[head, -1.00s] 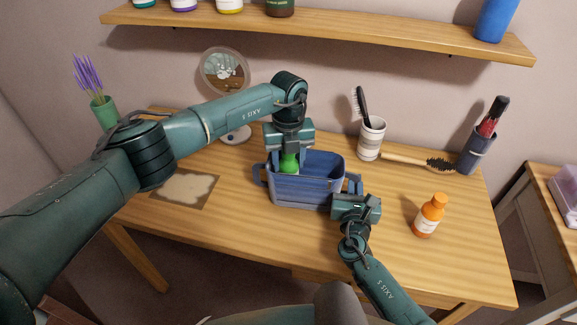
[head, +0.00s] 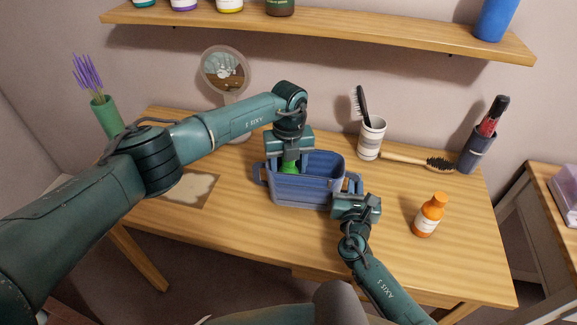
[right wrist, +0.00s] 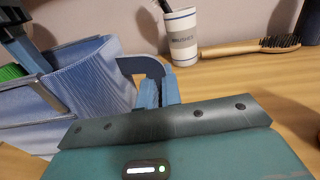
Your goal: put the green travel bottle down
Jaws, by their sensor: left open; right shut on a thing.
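The green travel bottle (head: 289,168) is inside the blue caddy (head: 305,190), toward its left side; only its upper part shows over the rim. Its ribbed green top also shows at the left edge of the right wrist view (right wrist: 12,72). My left gripper (head: 289,158) is open and points down into the caddy at the bottle's top, with its fingertips mostly hidden. My right gripper (head: 354,188) is shut on the caddy's right handle, which arches in the right wrist view (right wrist: 150,68). The caddy stands upright on the wooden table (head: 260,235).
An orange bottle (head: 428,217) stands right of my right gripper. Behind are a striped cup (head: 370,140) with a brush, a wooden hairbrush (head: 415,160) and a dark holder (head: 477,152). A round mirror (head: 225,72) stands behind my left arm. The front of the table is clear.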

